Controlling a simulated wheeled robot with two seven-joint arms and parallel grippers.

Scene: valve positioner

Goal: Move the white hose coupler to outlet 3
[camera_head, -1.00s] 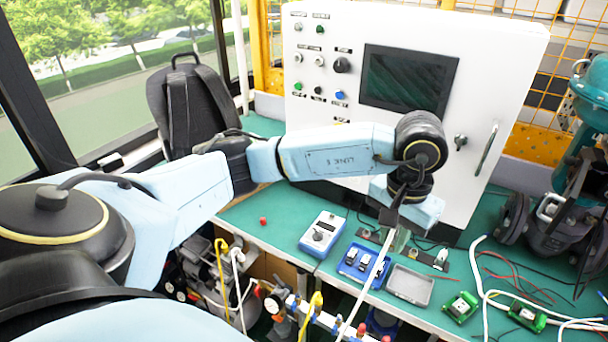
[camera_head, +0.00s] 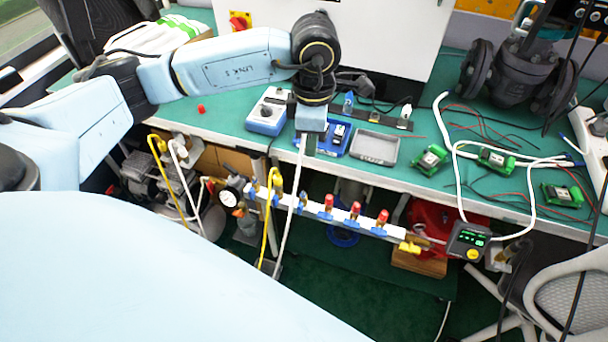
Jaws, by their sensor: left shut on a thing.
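My left gripper (camera_head: 309,142) points down over the blue tray at the bench's front edge. It is shut on the end of the white hose (camera_head: 292,205), where the white hose coupler is; the coupler itself is mostly hidden by the gripper. The hose hangs down in front of the manifold (camera_head: 342,228), a white bar below the bench. The manifold carries several outlets with blue valves. A yellow hose (camera_head: 268,215) is on an outlet near its left; red caps (camera_head: 355,208) top the outlets to the right. Outlet numbers are not legible. My right gripper is out of view.
The bench holds a blue meter (camera_head: 268,112), a blue tray (camera_head: 336,147), a grey tray (camera_head: 376,148) and green terminal modules (camera_head: 491,158). A gauge (camera_head: 229,198) is at the manifold's left. A loose white cable (camera_head: 456,185) hangs over the bench edge at right.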

